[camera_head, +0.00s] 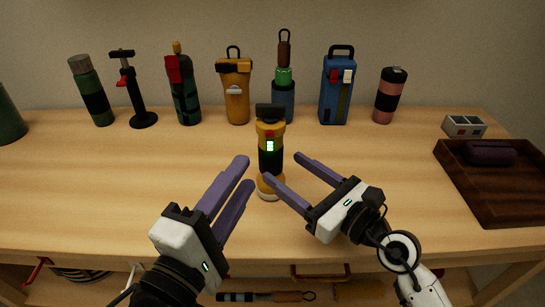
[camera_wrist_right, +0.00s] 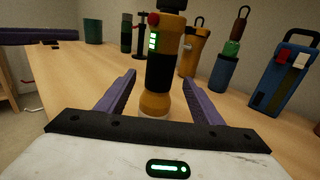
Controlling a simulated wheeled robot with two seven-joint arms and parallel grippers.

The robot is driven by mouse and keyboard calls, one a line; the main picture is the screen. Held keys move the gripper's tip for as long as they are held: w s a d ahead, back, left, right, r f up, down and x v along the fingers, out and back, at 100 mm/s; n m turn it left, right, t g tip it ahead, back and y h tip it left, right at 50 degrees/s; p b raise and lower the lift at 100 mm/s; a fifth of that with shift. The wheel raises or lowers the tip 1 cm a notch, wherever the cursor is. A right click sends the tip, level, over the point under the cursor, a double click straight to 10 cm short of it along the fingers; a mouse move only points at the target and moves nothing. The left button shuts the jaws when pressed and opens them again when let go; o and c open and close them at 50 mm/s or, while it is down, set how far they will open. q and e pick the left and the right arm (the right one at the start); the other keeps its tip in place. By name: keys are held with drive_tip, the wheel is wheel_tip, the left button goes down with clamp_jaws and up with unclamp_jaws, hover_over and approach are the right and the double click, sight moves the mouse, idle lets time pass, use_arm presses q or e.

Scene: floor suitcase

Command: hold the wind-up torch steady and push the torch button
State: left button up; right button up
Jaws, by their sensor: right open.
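The wind-up torch (camera_head: 270,152) stands upright on the table, with a yellow body, black grip, dark top, red button (camera_head: 268,133) and green lit bars. In the right wrist view the torch (camera_wrist_right: 160,65) shows its red button (camera_wrist_right: 153,18) near the top left of the body. My right gripper (camera_head: 283,166) is open, its purple fingers to either side of the torch's lower part in the wrist view, with visible gaps. I cannot tell how deep the torch is between them. My left gripper (camera_head: 250,170) is open and empty, left of the torch, fingers pointing toward it.
A back row holds a green flask (camera_head: 91,90), black pump (camera_head: 134,90), yellow lantern (camera_head: 236,90), blue case (camera_head: 337,88) and pink flask (camera_head: 390,95), among others. A brown tray (camera_head: 490,195) with a purple item is at right.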

sight(270, 135)
drive_tip(key=x, duration=1)
drive_tip(key=c, duration=1.2)
use_arm(q)
clamp_jaws()
use_arm(e)
drive_tip(key=shift+c, duration=0.7)
use_arm(q)
drive_tip(key=w+d+m+h, duration=0.3)
drive_tip(key=w+m+h, duration=0.4)
drive_tip(key=m+h, duration=0.1)
drive_tip(key=shift+d+f+m, duration=0.15)
drive_tip(key=shift+d+m, duration=0.05)
drive_tip(key=shift+m, duration=0.3)
idle(0.5)
